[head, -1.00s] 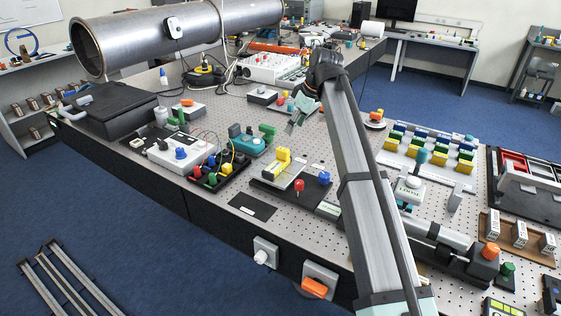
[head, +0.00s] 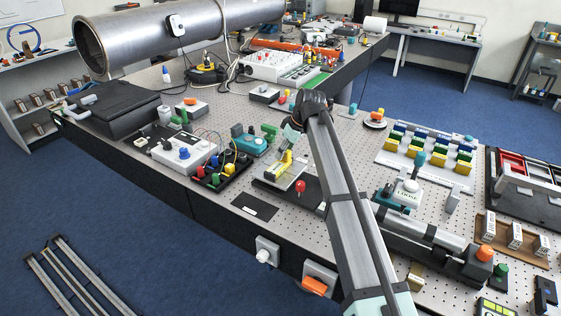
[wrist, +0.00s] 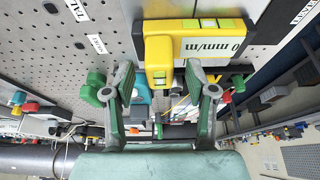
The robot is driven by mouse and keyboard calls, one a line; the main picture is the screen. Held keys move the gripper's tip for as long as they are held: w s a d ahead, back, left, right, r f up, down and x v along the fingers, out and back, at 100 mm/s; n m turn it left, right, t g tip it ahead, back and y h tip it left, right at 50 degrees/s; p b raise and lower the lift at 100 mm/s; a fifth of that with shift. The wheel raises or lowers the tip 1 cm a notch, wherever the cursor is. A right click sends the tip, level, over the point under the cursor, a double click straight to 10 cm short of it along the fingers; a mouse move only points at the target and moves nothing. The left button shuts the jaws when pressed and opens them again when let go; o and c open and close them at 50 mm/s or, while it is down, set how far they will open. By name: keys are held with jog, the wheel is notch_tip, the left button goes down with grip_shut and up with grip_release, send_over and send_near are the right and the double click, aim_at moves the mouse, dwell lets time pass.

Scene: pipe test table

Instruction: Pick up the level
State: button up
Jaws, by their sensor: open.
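The level is a yellow block with a white face marked "0 mm/m" and yellow-green vials. It shows at the top middle of the wrist view (wrist: 157,55). In the head view the level (head: 286,160) sits on a plate on a black base, left of my forearm. My gripper (wrist: 160,76) is open and empty, its two grey-green fingers pointing toward the level's near end. In the head view my gripper (head: 292,134) is just above and behind the level, partly hidden by my wrist.
A red knob (head: 300,187) stands on the black base beside the level. A teal device (head: 250,145) and a box of coloured terminals (head: 220,170) stand to the left. A grey box with a blue knob (head: 184,153) is farther left. The perforated table is crowded.

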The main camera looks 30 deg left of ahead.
jog(key=shift+a+f, duration=0.15)
jog(key=shift+f, duration=0.1)
grip_shut()
jog(key=shift+r, duration=0.2)
